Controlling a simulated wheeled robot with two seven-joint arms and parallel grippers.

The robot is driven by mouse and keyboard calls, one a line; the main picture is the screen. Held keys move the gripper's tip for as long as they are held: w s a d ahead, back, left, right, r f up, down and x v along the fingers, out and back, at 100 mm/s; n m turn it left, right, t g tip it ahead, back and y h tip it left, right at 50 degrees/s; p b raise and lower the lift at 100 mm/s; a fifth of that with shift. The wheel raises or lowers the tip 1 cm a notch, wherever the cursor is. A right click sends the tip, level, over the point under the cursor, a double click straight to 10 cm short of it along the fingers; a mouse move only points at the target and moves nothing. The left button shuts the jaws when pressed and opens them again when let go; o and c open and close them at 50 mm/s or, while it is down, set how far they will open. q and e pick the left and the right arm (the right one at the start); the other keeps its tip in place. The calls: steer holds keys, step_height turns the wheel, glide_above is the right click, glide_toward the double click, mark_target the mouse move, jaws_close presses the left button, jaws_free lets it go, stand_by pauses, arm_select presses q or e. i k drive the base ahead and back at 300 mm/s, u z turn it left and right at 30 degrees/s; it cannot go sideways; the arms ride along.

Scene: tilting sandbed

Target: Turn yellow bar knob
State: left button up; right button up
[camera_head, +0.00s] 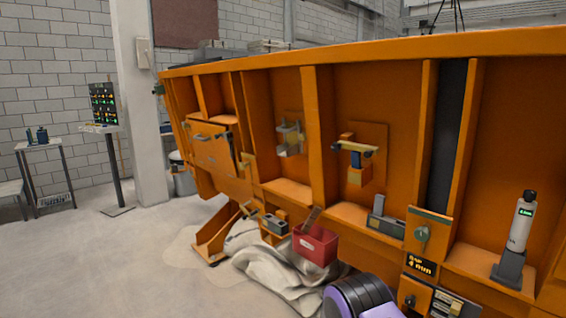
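A bar-shaped knob (355,147) with a yellow bar sits on a blue mount on an orange back plate, inside a bay of the large orange sandbed frame (317,140). The bar lies roughly level, its right end dark or bluish. A yellow-orange block (357,176) is just below it. Neither of my grippers shows in the head view, and nothing touches the bar.
A grey boxy device (386,219) sits on the ledge below the bar. A red bin (315,245), crumpled cloth (290,273) and a white cylinder device (520,225) stand nearby.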

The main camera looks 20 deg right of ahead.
mark_target(336, 147)
steer(key=z, duration=1.2)
